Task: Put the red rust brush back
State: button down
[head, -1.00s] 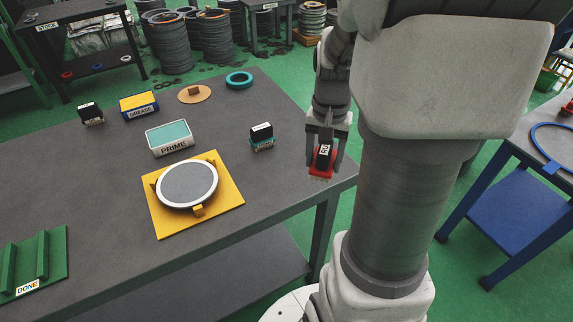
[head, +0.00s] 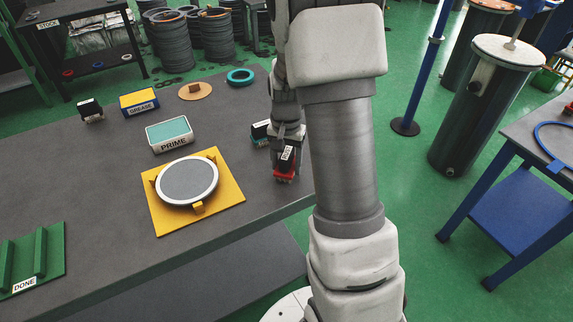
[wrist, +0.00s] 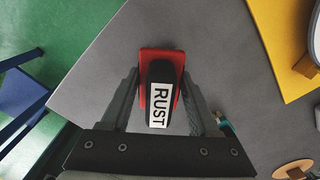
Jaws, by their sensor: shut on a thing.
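The red rust brush (head: 285,174) has a black handle with a white label; in the wrist view the brush (wrist: 160,85) is labelled RUST. My gripper (head: 287,150) is shut on it, with one finger on each side in the wrist view (wrist: 162,100). The brush is over the right end of the dark grey table (head: 110,210). Whether it touches the tabletop, I cannot tell. A teal-bristled brush (head: 260,131) stands just behind and left of it, partly hidden by my gripper.
A yellow plate (head: 225,192) with a grey-white disc (head: 188,182) lies left of my gripper. Behind are the PRIME box (head: 170,135), the GREASE box (head: 139,102), a black-handled brush (head: 90,110) and a teal ring (head: 240,76). A green DONE rack (head: 52,250) is at front left.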

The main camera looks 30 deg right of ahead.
aim_at(286, 154)
jog(key=shift+f, duration=0.15)
jog(key=shift+f, duration=0.15)
jog(key=shift+c, duration=0.6)
grip_release()
notch_tip(286, 154, up, 12)
jog(key=shift+r+p, duration=0.1)
jog(key=shift+p, duration=0.8)
jog(key=s+a+r+n+t, duration=0.2)
jog(key=s+a+r+n, duration=0.2)
jog(key=s, duration=0.5)
jog(key=s+a+r+n+t, duration=0.3)
jog(key=s+a+r+n, duration=0.1)
jog(key=s+a+r, duration=0.4)
jog(key=shift+s+n+t, duration=0.3)
jog(key=shift+s+n, duration=0.1)
jog(key=shift+s, duration=0.3)
